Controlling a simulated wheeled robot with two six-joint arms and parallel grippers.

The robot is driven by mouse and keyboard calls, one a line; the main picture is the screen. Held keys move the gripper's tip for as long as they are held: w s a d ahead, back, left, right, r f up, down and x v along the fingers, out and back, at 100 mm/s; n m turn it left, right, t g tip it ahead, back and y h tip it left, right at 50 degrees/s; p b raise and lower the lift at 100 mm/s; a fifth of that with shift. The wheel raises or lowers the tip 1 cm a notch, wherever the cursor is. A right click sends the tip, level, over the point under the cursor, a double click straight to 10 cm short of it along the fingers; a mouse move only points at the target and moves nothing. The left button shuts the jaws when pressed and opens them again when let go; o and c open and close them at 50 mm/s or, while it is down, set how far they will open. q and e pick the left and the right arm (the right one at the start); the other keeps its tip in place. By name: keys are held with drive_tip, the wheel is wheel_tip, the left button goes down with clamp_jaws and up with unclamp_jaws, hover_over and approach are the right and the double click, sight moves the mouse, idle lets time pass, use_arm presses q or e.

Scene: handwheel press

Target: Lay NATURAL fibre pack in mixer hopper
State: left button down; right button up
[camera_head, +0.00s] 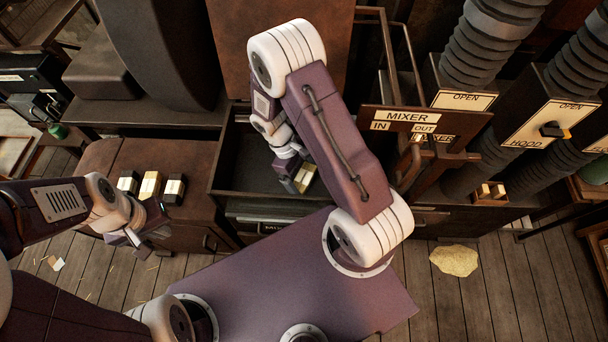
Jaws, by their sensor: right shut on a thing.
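The mixer hopper (238,165) is a dark open box in the middle of the view. My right arm reaches over it and hides much of its inside. My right gripper (290,182) is low at the hopper's right part, shut on a small yellowish pack with a dark end (305,177). I cannot read a label on that pack, nor tell whether it touches the hopper floor. My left gripper (146,243) hangs in front of the brown cabinet at the left, apart from the packs; its finger gap is unclear.
Several small packs, including a tan one (150,187), stand on the brown cabinet top (190,153). A MIXER IN/OUT sign (410,118) and rails rise right of the hopper. Ribbed ducts (490,45) stand farther right. A yellowish heap (454,260) lies on the floor.

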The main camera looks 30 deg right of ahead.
drive_tip(key=o, duration=1)
drive_tip(key=shift+f, duration=0.1)
drive_tip(key=shift+o, duration=0.2)
